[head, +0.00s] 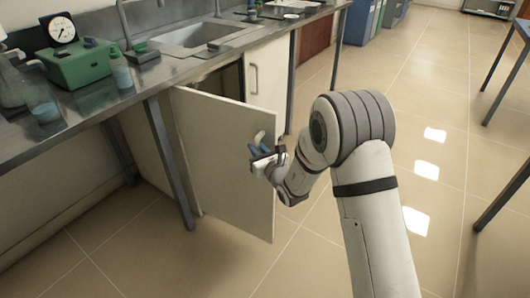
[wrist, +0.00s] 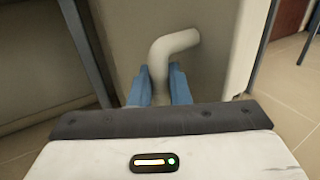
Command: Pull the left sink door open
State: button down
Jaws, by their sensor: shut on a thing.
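The left sink door (head: 225,150) is a pale panel under the sink counter, and it stands swung well open toward me. The dark inside of the cabinet (head: 228,82) shows behind it. My gripper (head: 262,156) is at the door's free-edge side, shut on the white door handle (head: 259,137). In the wrist view the blue fingers (wrist: 160,86) close around the lower part of the bent handle (wrist: 174,44). The handle's lower end is hidden behind the gripper body.
A steel counter (head: 95,97) with a sink (head: 200,35) runs above the doors. A green scale (head: 75,62) and glassware stand on it. A counter leg (head: 170,165) stands close to the open door. Blue bins (head: 360,22) are at the back.

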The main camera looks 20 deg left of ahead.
jog(key=shift+s+a+r, duration=0.15)
jog(key=shift+a+r, duration=0.05)
jog(key=shift+a, duration=0.15)
jog(key=c, duration=1.8)
grip_release()
jog(key=shift+o, duration=2)
jog(key=shift+d+f, duration=0.15)
jog(key=shift+d, duration=0.1)
jog(key=v, duration=0.7)
jog(key=shift+s+d+p, duration=0.15)
jog(key=shift+d+p, duration=0.05)
jog(key=shift+p, duration=0.25)
